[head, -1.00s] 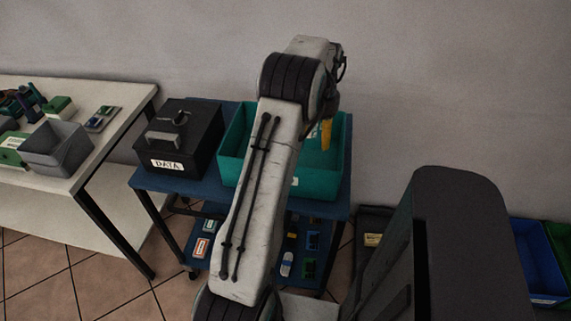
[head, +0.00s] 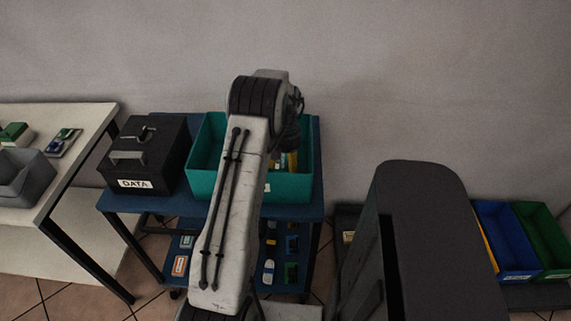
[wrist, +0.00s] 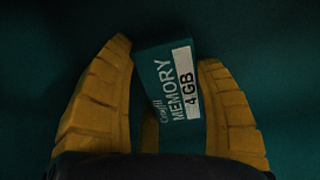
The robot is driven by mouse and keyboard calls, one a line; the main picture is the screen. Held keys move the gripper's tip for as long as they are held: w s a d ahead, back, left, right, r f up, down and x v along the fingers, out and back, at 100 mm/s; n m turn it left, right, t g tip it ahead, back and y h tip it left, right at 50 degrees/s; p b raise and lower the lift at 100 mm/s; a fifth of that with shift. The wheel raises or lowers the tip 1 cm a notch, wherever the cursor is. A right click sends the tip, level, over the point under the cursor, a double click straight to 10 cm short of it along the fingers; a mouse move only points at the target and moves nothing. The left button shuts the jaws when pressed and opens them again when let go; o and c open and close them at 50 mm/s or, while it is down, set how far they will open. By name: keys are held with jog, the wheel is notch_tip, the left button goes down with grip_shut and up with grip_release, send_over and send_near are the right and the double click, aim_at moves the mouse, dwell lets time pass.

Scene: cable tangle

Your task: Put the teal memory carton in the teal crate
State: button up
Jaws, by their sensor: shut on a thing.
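The teal memory carton (wrist: 168,88), labelled "MEMORY 4 GB", is between the yellow fingers of my gripper (wrist: 172,95) in the wrist view, slightly tilted. My gripper is shut on it. Dark teal surface fills the background around it. In the head view the teal crate (head: 203,160) stands on the blue cart, partly hidden behind my arm. My gripper (head: 285,161) is low at the crate, its yellow fingers showing inside the crate's outline. The carton is hard to make out in the head view. Whether it touches the crate floor I cannot tell.
A black box marked DATA (head: 143,158) stands left of the crate on the blue cart (head: 310,190). Small parts lie on the cart's lower shelf. A white table (head: 85,140) with a grey bin (head: 22,178) is at left. Blue (head: 505,240) and green (head: 543,240) crates are at right.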

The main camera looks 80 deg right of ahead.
aim_at(285, 161)
jog(key=shift+f, duration=0.25)
jog(key=o, duration=1.2)
jog(key=shift+r, duration=0.1)
jog(key=shift+c, duration=0.2)
notch_tip(285, 161, up, 12)
jog(key=shift+r, duration=0.15)
